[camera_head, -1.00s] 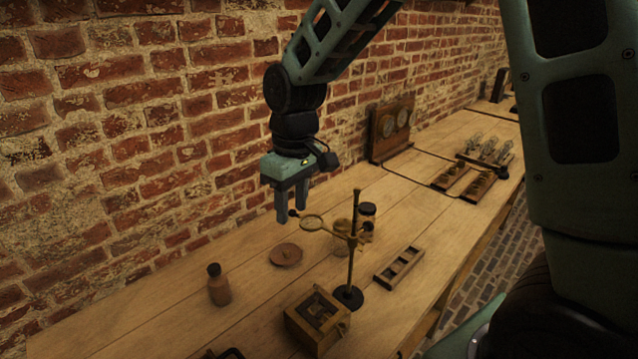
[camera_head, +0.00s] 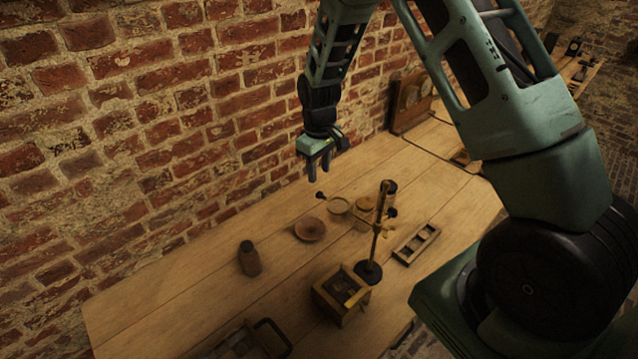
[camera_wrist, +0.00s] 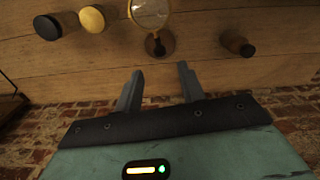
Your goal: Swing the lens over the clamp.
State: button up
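The lens (camera_head: 339,207) is a round glass in a ring with a dark knob at its free end. It reaches left from an upright rod stand (camera_head: 377,235) with a round black base. In the wrist view the lens (camera_wrist: 150,12) is at the top edge, its knob overlapping the dish. My gripper (camera_head: 320,168) is above and behind the lens, near the brick wall, touching nothing. In the wrist view its two fingers (camera_wrist: 158,85) are apart with nothing between them. A wooden box (camera_head: 341,293) stands in front of the stand; I cannot tell whether it holds the clamp.
A brown dish (camera_head: 310,229) and a dark-capped bottle (camera_head: 249,259) stand left of the stand. Lidded jars (camera_head: 365,204) stand behind it. A slotted rack (camera_head: 416,244) lies right. A handled tray (camera_head: 240,345) is at the front. The table's left part is mostly clear.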

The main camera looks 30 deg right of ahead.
aim_at(319, 192)
notch_tip(319, 192, down, 7)
jog(key=shift+f+p, duration=0.15)
jog(key=shift+p, duration=0.9)
grip_shut()
